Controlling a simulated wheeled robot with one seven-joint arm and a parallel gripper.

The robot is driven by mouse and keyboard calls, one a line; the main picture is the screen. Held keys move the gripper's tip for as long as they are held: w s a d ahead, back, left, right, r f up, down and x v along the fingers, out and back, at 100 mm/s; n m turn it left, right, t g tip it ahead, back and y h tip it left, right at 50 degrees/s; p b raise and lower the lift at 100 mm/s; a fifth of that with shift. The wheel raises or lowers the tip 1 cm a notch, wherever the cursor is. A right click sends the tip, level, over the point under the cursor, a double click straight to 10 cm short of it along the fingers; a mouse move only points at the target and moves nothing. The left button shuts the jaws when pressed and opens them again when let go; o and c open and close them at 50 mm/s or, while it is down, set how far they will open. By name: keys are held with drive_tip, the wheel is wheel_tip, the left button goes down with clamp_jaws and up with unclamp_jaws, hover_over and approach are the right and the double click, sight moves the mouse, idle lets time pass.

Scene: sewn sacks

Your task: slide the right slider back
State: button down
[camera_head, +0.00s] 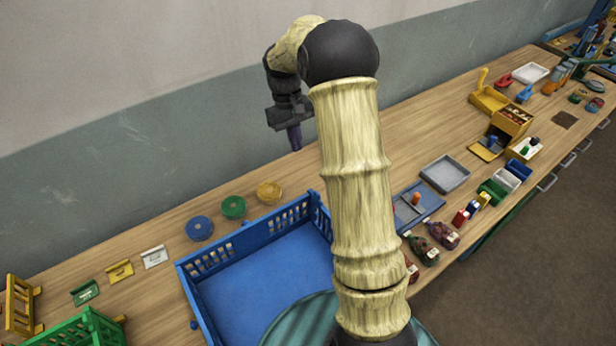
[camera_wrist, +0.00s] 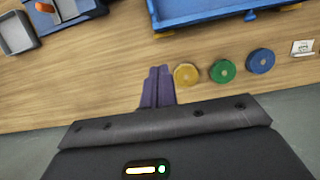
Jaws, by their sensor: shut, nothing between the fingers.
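A blue board (camera_head: 432,200) with grey parts and an orange knob (camera_head: 416,198) lies on the table, just right of my arm. My arm hides part of its left side, so I cannot tell the sliders apart or how far each one is pushed. The board also shows, cut off, at the top left of the wrist view (camera_wrist: 83,8), with an orange piece (camera_wrist: 67,9) on it. My gripper (camera_head: 295,138) has purple fingers and hangs over the rear of the table by the wall, well away from the board. In the wrist view its fingers (camera_wrist: 157,88) are together and empty.
A large blue crate (camera_head: 187,285) stands left of my arm. Yellow (camera_head: 269,192), green (camera_head: 233,206) and blue (camera_head: 199,228) discs lie behind it. A grey tray (camera_head: 446,172) lies beyond the board. Dark red bottles (camera_head: 443,235) lie at the front edge.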

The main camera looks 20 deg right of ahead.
sight(312, 193)
drive_tip(key=s+f+p, duration=0.1)
drive_tip(key=s+f, duration=0.1)
drive_tip(key=f, duration=0.1)
drive_tip(key=s+f+p, duration=0.1)
drive_tip(key=f+p, duration=0.1)
drive_tip(key=f, duration=0.1)
drive_tip(key=s+d+f+p, duration=0.1)
drive_tip(key=s+f+p, duration=0.1)
drive_tip(key=f, duration=0.1)
drive_tip(key=shift+s+f, duration=0.15)
drive_tip(key=shift+s, duration=0.5)
drive_tip(key=shift+d+f, duration=0.1)
drive_tip(key=shift+f, duration=0.1)
drive_tip(key=shift+s, duration=0.1)
